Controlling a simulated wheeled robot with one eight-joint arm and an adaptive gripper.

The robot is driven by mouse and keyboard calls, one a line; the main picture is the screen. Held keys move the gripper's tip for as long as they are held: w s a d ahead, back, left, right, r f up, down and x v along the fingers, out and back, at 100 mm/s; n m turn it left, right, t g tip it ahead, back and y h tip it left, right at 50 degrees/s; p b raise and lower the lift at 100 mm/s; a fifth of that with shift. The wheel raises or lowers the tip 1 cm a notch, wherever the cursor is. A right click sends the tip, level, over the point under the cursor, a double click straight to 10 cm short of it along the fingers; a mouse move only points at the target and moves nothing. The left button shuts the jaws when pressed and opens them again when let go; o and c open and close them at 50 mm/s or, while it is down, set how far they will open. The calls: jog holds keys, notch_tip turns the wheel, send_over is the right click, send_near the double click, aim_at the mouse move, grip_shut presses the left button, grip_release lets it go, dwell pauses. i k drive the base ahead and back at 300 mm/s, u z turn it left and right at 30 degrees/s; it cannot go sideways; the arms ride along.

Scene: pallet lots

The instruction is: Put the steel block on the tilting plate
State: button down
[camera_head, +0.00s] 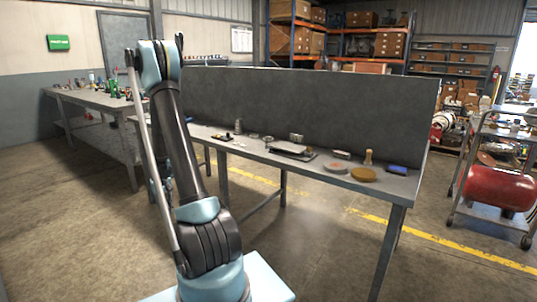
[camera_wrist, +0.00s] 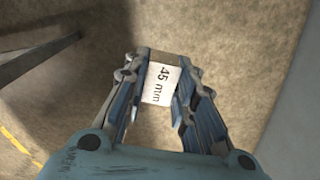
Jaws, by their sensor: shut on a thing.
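My gripper (camera_wrist: 157,95) shows in the wrist view, its two fingers shut on a small block (camera_wrist: 165,57) with a white label reading "45 mm". In the head view I cannot make out the gripper or the block. The tilting plate (camera_head: 291,148) appears to be the flat light-topped device on a dark base, on the grey workbench in the middle of that view.
A tall grey panel (camera_head: 320,105) closes the bench's back.

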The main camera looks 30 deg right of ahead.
aim_at(283, 145)
jog(key=u, duration=0.6)
jog(key=k, duration=0.95)
jog(key=z, duration=0.8)
jog(key=i, duration=0.5)
jog(key=u, duration=0.1)
